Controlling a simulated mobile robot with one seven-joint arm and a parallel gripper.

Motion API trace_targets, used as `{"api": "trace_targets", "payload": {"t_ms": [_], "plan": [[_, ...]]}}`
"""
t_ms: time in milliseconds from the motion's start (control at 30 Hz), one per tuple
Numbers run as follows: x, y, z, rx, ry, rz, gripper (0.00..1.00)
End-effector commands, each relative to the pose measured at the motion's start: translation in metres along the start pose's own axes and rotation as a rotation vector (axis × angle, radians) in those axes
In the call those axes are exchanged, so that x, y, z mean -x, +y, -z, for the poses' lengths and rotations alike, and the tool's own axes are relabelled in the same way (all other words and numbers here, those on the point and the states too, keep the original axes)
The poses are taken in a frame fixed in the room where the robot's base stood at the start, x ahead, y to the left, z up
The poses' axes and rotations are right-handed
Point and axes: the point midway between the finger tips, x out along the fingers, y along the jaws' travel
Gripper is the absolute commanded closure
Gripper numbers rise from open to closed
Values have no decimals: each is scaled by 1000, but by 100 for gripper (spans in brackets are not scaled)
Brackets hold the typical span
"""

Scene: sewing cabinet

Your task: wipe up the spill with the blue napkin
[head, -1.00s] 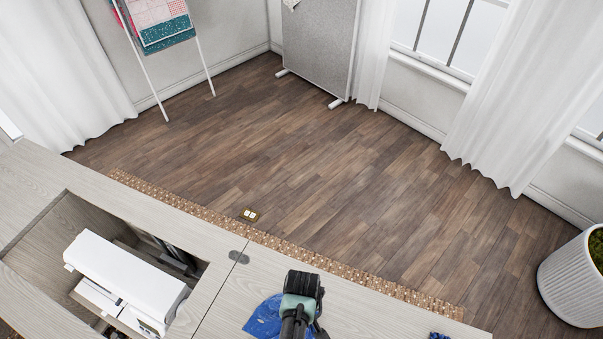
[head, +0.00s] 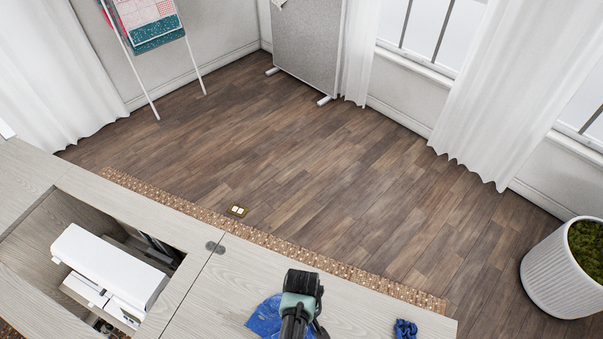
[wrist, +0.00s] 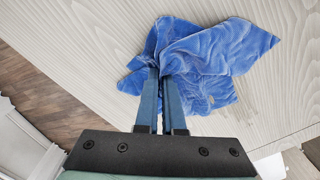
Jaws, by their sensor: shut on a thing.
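The blue napkin (wrist: 222,52) lies crumpled on the pale wood tabletop in the wrist view, partly bunched up at my fingers. My gripper (wrist: 163,78) is shut on its left part, with the fingers close together and low over the table. In the head view the napkin (head: 262,320) shows at the bottom edge, partly hidden behind my wrist. A faint pale yellowish mark (wrist: 243,108) shows on the wood just right of the napkin; I cannot tell for sure that it is the spill. A small brownish spot shows on the napkin's lower part.
A white sewing machine (head: 108,262) sits in the cabinet's open well at left. A small dark blue item (head: 405,328) lies on the tabletop (head: 358,303) to the right. A potted plant (head: 570,270) stands on the floor at far right. Clear tabletop lies between napkin and blue item.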

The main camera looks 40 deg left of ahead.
Motion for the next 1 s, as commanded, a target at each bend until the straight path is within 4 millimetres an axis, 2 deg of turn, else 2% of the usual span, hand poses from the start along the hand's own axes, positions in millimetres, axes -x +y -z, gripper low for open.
{"api": "trace_targets", "payload": {"t_ms": [33,233,633,1000], "plan": [[19,1,3,-1,7,-4,100],[64,1,4,-4,6,-4,100],[96,2,10,-7,4,-3,100],[98,2,10,-8,4,-3,100]]}}
